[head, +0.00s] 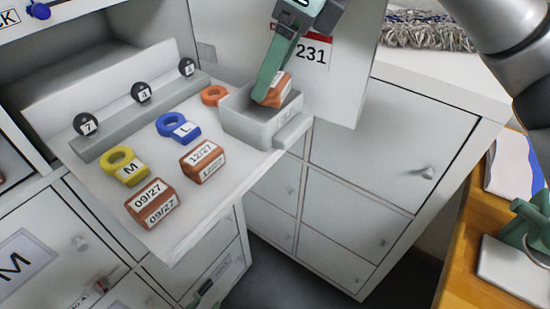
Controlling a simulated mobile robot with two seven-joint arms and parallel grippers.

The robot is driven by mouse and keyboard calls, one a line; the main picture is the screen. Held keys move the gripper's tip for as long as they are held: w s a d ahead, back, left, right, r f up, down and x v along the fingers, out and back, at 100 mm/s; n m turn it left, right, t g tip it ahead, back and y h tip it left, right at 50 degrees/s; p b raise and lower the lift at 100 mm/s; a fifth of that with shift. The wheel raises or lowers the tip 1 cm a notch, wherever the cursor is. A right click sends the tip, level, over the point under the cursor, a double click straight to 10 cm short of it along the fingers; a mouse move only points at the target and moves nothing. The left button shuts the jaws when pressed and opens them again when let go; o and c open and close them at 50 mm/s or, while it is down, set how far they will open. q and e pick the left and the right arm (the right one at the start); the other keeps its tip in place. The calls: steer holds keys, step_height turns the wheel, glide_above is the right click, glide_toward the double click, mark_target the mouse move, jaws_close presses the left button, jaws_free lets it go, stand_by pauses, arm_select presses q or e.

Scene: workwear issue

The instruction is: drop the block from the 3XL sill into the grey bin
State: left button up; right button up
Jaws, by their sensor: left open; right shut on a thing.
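The grey bin (247,129) is a small open box at the right end of the pulled-out white shelf. My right gripper (268,84) reaches down from the top with green fingers and is shut on an orange-brown block (277,92) with a pale label. The block is at the bin's mouth, partly hidden by the fingers; I cannot tell whether it touches the bin. My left gripper (206,291) shows only in small part at the bottom edge, below the shelf, apart from the block. No 3XL marking is readable.
On the shelf are blocks marked 12/27 (203,161) and 09/27 (150,204), yellow M (125,168) and blue L (178,128) tags, an orange ring (214,95), and a grey rail (140,117) with dark numbered discs. A white panel marked 231 (340,85) stands behind the bin.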

steer(key=o, duration=1.4)
steer(key=v, duration=1.2)
steer(key=shift+d+r+p, duration=0.1)
steer(key=shift+r+p, duration=0.2)
steer(key=shift+p, duration=0.05)
